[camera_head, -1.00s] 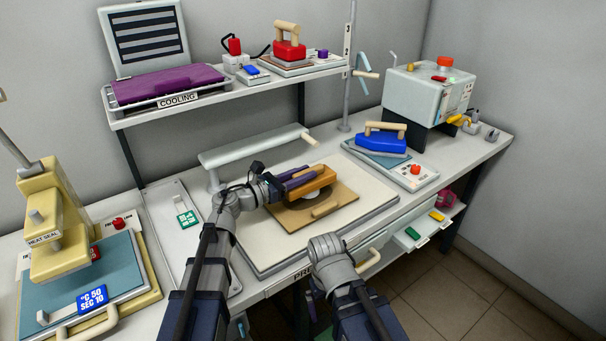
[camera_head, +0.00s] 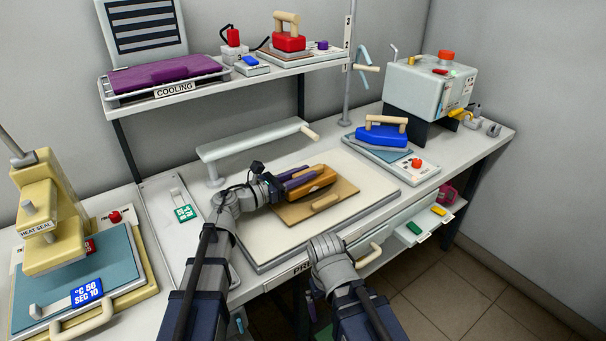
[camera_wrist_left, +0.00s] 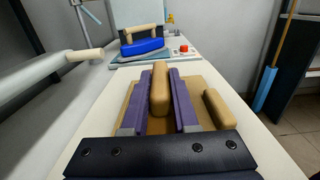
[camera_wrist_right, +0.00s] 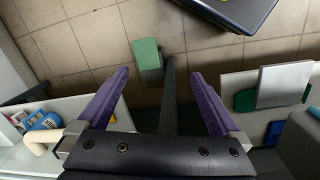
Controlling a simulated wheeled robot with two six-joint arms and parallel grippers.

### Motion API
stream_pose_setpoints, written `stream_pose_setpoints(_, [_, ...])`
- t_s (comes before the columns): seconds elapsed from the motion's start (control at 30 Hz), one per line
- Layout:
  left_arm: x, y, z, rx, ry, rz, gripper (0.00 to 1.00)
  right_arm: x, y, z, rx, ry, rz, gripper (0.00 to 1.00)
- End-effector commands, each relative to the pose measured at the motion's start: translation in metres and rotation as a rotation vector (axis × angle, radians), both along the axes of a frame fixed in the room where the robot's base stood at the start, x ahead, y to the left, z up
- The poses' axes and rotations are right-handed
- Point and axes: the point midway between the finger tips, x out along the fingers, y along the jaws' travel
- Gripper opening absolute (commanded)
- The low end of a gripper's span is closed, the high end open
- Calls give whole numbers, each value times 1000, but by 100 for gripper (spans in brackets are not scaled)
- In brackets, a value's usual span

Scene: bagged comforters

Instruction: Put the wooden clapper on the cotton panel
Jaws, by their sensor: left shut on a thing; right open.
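The wooden clapper (camera_head: 318,187), an orange-brown block with a rounded top, is between the purple fingers of my left gripper (camera_head: 300,181), which is shut on it. In the left wrist view the clapper (camera_wrist_left: 160,90) stands between both fingers, over the tan panel. This tan panel (camera_head: 345,191), which I take for the cotton panel, lies flat and has a light wooden handle (camera_head: 326,202) near its front edge. The clapper appears down at the panel's surface; its underside is hidden. My right gripper (camera_wrist_right: 165,85) is open and empty, off the table's front, above the floor.
The panel lies on a pale press bed (camera_head: 265,240). A white bar with a wooden handle (camera_head: 255,138) runs behind it. A blue iron (camera_head: 382,137) stands at right. A heat sealer (camera_head: 45,225) is at left. A cooling shelf (camera_head: 210,90) hangs above the back.

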Motion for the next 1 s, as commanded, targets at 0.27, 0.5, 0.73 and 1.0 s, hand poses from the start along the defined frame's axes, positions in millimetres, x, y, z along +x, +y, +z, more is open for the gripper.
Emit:
stream_pose_setpoints(0.27, [0, 0, -4, -1, 0, 0, 0, 0, 0, -5, 0, 0, 0, 100])
stream_pose_setpoints(0.5, [0, 0, -8, -1, 0, 0, 0, 0, 0, -8, 0, 0, 0, 100])
stream_pose_setpoints(0.73, [0, 0, -9, -1, 0, 0, 38, 0, 0, -9, 0, 0, 0, 100])
stream_pose_setpoints(1.0, [0, 0, -9, 0, 0, 0, 62, 0, 0, -9, 0, 0, 0, 100])
